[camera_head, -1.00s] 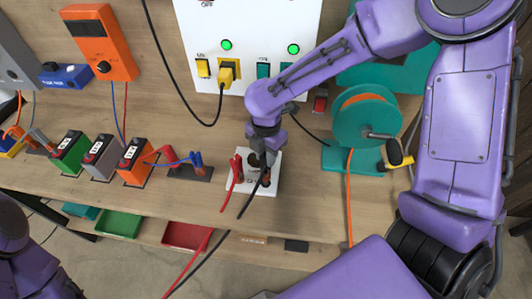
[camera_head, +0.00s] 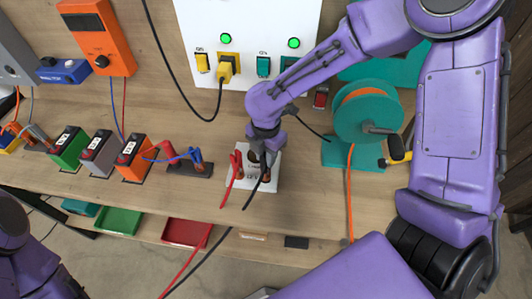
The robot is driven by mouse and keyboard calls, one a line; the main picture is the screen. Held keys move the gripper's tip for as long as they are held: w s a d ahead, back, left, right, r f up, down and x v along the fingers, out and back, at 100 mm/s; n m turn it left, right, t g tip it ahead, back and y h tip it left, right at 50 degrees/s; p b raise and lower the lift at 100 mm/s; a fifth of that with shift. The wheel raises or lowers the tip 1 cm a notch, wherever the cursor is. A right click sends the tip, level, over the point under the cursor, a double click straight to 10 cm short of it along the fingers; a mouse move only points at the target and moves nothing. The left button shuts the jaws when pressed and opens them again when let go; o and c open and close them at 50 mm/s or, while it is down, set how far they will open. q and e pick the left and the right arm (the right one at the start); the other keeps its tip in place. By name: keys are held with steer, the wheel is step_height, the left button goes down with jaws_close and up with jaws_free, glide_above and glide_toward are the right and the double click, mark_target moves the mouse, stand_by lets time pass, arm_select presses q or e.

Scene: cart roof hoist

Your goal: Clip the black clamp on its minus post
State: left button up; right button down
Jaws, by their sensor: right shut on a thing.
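My right gripper (camera_head: 263,158) reaches down over a white board (camera_head: 273,158) near the front of the bench. It is shut on the black clamp (camera_head: 262,176), which is small and mostly hidden by the fingers. A black lead hangs from the clamp toward the front edge. A red clamp (camera_head: 237,164) with a red lead stands at the left side of the same board. The minus post is hidden or too small to make out under the gripper, so I cannot tell whether the clamp touches it. My left gripper is out of view; only part of that arm shows at lower left.
A teal cable reel (camera_head: 366,118) stands right of the board. Green, grey and orange blocks (camera_head: 132,158) and a dark stand with red and blue clips (camera_head: 185,168) are to the left. A white switch panel (camera_head: 245,30) stands behind. Red (camera_head: 186,232) and green trays sit below the bench.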

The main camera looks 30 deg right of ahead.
steer(key=shift+f, duration=0.4)
steer(key=c, duration=0.8)
jaws_free()
step_height(320, 180, up, 10)
steer(key=shift+r+b, duration=0.25)
steer(key=shift+b, duration=0.4)
